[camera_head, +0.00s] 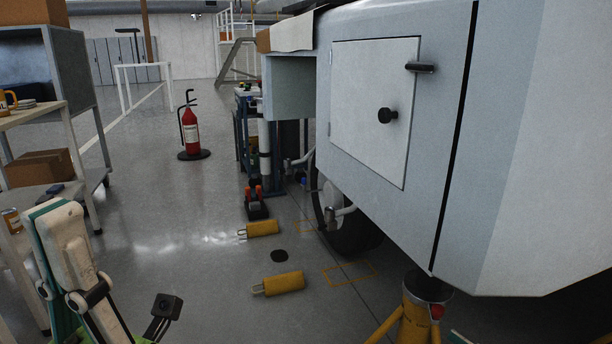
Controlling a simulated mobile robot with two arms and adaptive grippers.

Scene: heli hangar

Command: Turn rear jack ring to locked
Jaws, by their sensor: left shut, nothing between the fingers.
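A yellow jack (414,318) stands under the pale helicopter body (395,190) at the lower right, its splayed legs partly cut off by the frame's bottom edge. Its top has a dark round collar (428,289), and a red knob (437,312) sits on its side. I cannot tell the ring's position or whether this is the rear jack. My left gripper (158,322) shows only in part at the bottom left, shut and empty. It is well to the left of the jack, apart from it. My right gripper does not show.
Yellow chocks (278,284) and a dark disc (279,256) lie on the floor ahead, near the wheel (345,228). A red fire extinguisher (191,132) stands farther back. Shelving (35,108) lines the left. The floor between shelving and chocks is clear. The helicopter body overhangs the right.

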